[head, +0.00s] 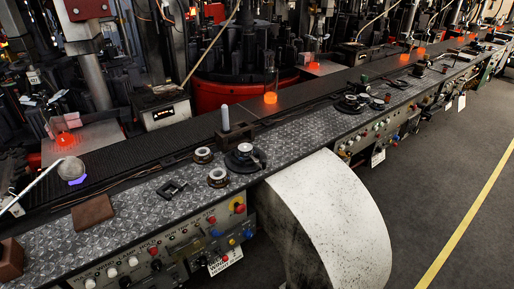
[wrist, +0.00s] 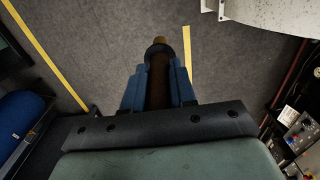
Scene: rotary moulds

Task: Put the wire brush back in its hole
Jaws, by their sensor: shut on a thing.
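In the wrist view my gripper (wrist: 159,90) has its two blue fingers closed on a dark brown, round handle-like thing with a tan tip, which I take to be the wire brush (wrist: 158,54). It points away from the palm, over bare floor. Its lower part is hidden between the fingers, and no bristles show clearly. My gripper and the brush are not in the head view. I cannot tell which hole is the brush's. On the metal bench (head: 145,205) in the head view are two pale-rimmed dark rings, the far one (head: 203,155) and the near one (head: 217,177).
A grey upright peg (head: 225,118) stands behind the rings, and a black round fitting (head: 243,160) beside them. A brown block (head: 92,211) lies at left. A large white curved body (head: 335,215) stands before the bench. Grey floor (head: 440,180) is free at right.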

